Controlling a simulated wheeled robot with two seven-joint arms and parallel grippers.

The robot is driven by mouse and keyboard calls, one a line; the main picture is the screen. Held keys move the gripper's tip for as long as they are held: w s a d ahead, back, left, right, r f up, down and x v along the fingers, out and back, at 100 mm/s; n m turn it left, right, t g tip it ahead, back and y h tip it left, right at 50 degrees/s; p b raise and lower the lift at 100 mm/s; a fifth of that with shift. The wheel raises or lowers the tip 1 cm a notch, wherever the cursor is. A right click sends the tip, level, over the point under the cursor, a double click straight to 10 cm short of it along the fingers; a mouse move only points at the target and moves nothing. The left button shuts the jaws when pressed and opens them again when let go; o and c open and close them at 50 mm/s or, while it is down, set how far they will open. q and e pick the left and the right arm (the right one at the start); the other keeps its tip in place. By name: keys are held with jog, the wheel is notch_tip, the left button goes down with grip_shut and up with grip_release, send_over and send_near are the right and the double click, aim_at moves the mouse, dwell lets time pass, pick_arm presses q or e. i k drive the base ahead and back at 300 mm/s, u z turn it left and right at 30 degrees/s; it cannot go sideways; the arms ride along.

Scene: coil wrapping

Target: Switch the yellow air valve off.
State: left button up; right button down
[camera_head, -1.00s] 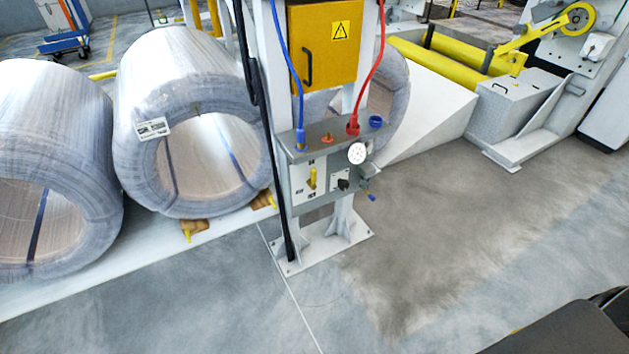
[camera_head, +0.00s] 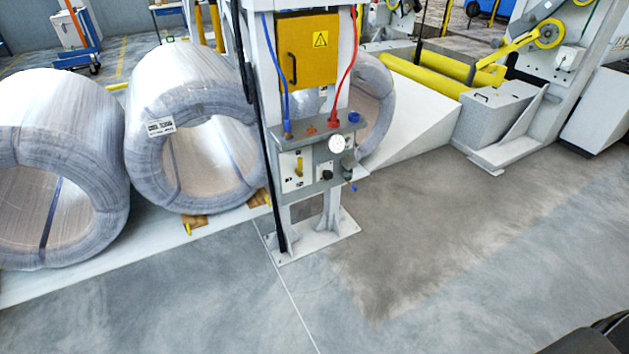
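The yellow air valve (camera_head: 299,167) is a small yellow handle on a pale plate at the left of the grey control box (camera_head: 320,155). The handle looks roughly upright. Small dark labels stand beside and below it, too small to read surely. The box is fixed to a white post, with a round white gauge (camera_head: 337,144) and a dark knob (camera_head: 326,170) to the right of the valve. Neither of my grippers is in view, and nothing touches the valve. A dark part, probably of my own body, shows at the bottom right corner.
Large wrapped wire coils (camera_head: 188,125) lie on a white platform left of the post. A blue hose (camera_head: 279,75) and a red hose (camera_head: 345,70) run down to the box. A yellow cabinet (camera_head: 306,50) hangs above. The floor (camera_head: 430,235) in front and right is clear.

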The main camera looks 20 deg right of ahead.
aim_at(299, 166)
jog(key=u, duration=0.3)
jog(key=i, duration=1.05)
jog(key=u, duration=0.1)
